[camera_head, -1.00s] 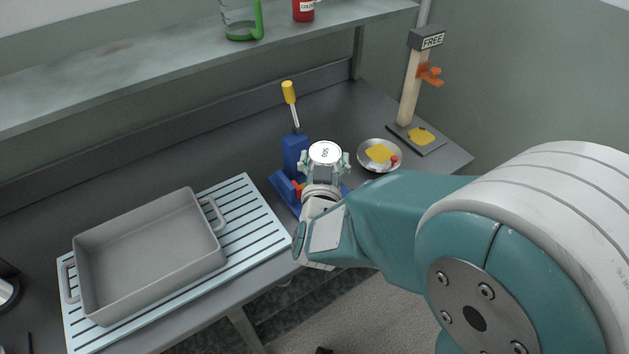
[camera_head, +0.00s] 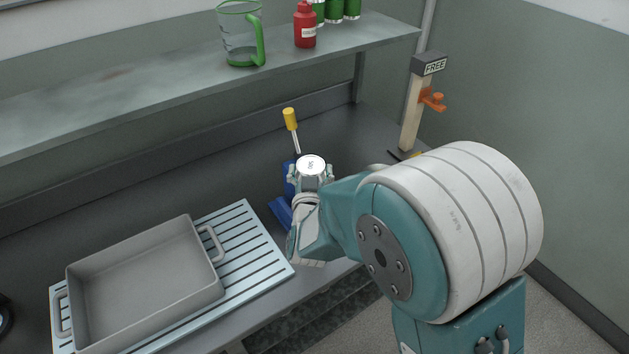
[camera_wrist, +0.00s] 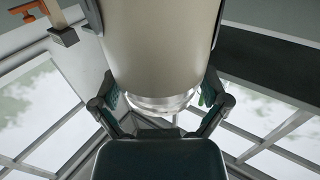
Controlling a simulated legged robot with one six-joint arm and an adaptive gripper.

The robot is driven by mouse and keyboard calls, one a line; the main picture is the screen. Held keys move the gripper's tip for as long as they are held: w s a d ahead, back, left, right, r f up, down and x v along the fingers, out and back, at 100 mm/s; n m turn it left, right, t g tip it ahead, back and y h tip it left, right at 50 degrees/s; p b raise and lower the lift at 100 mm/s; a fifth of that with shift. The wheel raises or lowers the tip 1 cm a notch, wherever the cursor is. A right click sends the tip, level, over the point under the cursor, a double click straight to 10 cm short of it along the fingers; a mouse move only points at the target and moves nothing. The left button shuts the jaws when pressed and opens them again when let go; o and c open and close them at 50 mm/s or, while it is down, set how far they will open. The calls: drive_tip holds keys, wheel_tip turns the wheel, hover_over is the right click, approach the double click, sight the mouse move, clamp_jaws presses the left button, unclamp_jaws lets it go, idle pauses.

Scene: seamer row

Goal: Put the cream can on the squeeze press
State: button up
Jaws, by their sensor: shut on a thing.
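The cream can shows its white round lid (camera_head: 311,163) in the head view and its cream side (camera_wrist: 160,40) in the wrist view. My gripper (camera_head: 310,178) is shut on it, with one finger on either side of it in the wrist view (camera_wrist: 158,98). The can looks upright. The blue device with a yellow-handled lever (camera_head: 291,120), which looks like the squeeze press, stands on the bench. Its blue base (camera_head: 280,212) is partly hidden behind the can and my gripper. I cannot tell the can's height above it.
A grey pan (camera_head: 145,285) sits on a slatted light-blue mat (camera_head: 262,250) at left. A shelf (camera_head: 150,95) above holds a green-handled jug (camera_head: 240,35), a red bottle (camera_head: 305,25) and green cans.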

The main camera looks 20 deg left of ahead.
drive_tip(key=w+f, duration=0.1)
drive_tip(key=f, duration=0.1)
drive_tip(key=w+f, duration=0.1)
drive_tip(key=f, duration=0.1)
drive_tip(key=w+f, duration=0.1)
drive_tip(key=f, duration=0.2)
drive_tip(key=shift+w, duration=0.2)
drive_tip(key=o, duration=0.9)
drive_tip(key=v, duration=1.2)
drive_tip(key=shift+s, duration=0.1)
